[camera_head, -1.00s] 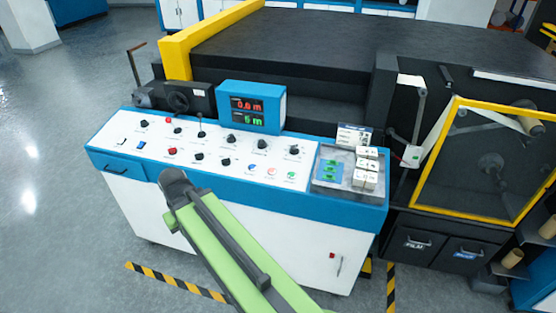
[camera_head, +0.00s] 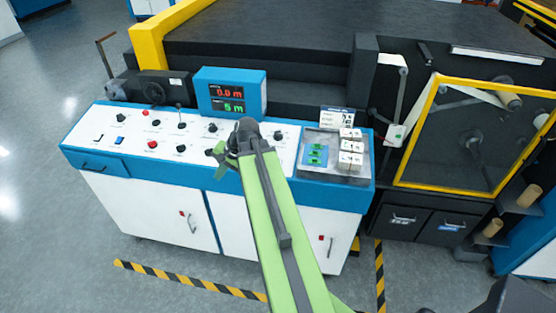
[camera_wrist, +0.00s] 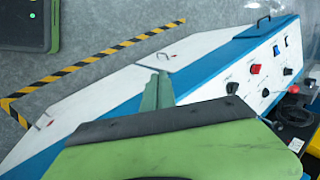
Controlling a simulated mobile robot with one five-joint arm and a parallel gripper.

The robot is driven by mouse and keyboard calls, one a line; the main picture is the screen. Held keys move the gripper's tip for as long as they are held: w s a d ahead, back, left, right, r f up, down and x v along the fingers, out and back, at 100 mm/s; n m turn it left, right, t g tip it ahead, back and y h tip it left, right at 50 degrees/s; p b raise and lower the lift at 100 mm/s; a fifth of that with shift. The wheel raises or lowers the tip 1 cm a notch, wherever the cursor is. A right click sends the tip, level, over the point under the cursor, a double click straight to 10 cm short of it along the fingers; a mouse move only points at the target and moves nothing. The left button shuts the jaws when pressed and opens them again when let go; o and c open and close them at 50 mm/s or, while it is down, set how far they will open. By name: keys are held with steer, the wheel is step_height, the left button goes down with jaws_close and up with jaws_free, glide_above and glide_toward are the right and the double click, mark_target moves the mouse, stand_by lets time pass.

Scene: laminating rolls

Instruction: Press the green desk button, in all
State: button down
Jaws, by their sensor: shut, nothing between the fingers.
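The desk (camera_head: 130,165) is a white and blue control console with a sloped top of knobs and buttons. I cannot make out the round green button on its top; my arm covers part of the panel's right half. My gripper (camera_wrist: 157,92) is shut and empty, with its fingers in the middle of the wrist view, over the console. In the head view my arm's dark end is above the panel, right of the middle knobs. I cannot tell how high it is above the surface.
A display (camera_head: 229,96) with red and green digits stands behind the panel. A grey tray (camera_head: 335,173) with white blocks and a blue plate with green patches (camera_head: 316,152) sits at the panel's right. A yellow-framed machine guard (camera_head: 405,178) stands further right. Striped floor tape (camera_head: 190,279) runs in front.

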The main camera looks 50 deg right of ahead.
steer(key=s+d+r+m+t, duration=0.1)
steer(key=s+d+r+m, duration=0.1)
steer(key=d, duration=0.5)
steer(key=s+d+r+m+t+h, duration=0.1)
steer(key=s+d+r+m+t, duration=0.1)
steer(key=d+m, duration=0.3)
steer(key=s+d+r+m+t+h, duration=0.1)
steer(key=s+d+r+m+t, duration=0.1)
steer(key=d, duration=0.8)
steer(key=shift+s+m, duration=0.6)
steer(key=shift+m, duration=0.1)
steer(key=shift+d+f, duration=0.1)
steer(key=shift+f, duration=0.05)
steer(key=f+b, duration=0.2)
steer(key=d+f+b, duration=0.1)
steer(key=f+b, duration=0.2)
steer(key=w+f+b, duration=0.1)
steer(key=f+b, duration=0.2)
steer(key=shift+d+f, duration=0.15)
steer(key=shift+f, duration=0.1)
steer(key=shift+f+b, duration=0.4)
steer(key=shift+b, duration=0.2)
